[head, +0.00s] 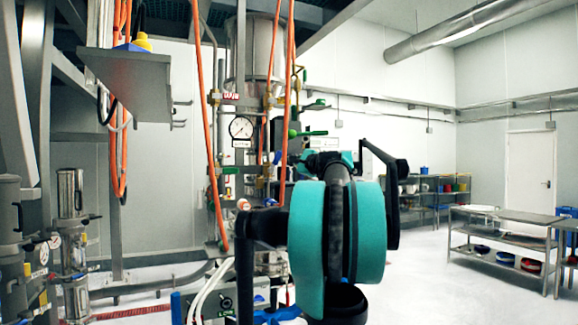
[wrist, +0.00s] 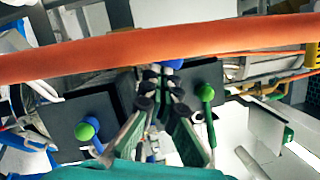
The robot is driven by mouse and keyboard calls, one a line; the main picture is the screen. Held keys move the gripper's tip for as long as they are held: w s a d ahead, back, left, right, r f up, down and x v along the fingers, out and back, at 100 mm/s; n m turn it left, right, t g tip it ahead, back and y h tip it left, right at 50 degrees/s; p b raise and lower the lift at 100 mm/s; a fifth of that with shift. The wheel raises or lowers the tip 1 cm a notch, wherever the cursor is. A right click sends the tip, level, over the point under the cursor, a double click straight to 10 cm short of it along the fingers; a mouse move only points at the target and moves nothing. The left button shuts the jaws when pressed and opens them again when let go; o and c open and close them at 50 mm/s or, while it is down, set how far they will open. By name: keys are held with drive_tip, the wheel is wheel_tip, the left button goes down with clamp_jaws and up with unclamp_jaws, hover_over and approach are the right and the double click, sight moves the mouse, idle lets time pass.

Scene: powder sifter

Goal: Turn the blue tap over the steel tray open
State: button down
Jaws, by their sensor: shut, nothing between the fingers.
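My gripper shows in the wrist view (wrist: 161,98), its two dark-tipped fingers close together and shut with nothing held. In the head view its front end is largely hidden behind my teal arm, in front of the pipework. A small blue part (wrist: 172,64) shows just beyond the fingertips in the wrist view; I cannot tell whether it is the blue tap. A green ball on a blue stem (wrist: 86,130) is left of the fingers, and a green handle (wrist: 206,93) is to their right. I cannot make out the steel tray with certainty.
An orange hose (wrist: 120,56) crosses the wrist view beyond the gripper. In the head view, orange hoses (head: 198,110) hang beside a pressure gauge (head: 241,127). A grey metal shelf (head: 130,88) is upper left. A steel table (head: 505,214) stands right, with open floor before it.

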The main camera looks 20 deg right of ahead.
drive_tip(key=n, duration=0.1)
drive_tip(key=a+r+n, duration=0.1)
drive_tip(key=n+g, duration=0.1)
drive_tip(key=shift+a+r+n, duration=0.2)
drive_tip(key=shift+a+n, duration=0.05)
drive_tip(key=shift+n, duration=0.15)
drive_tip(key=shift+a+r, duration=0.15)
drive_tip(key=shift+a, duration=0.15)
idle(0.3)
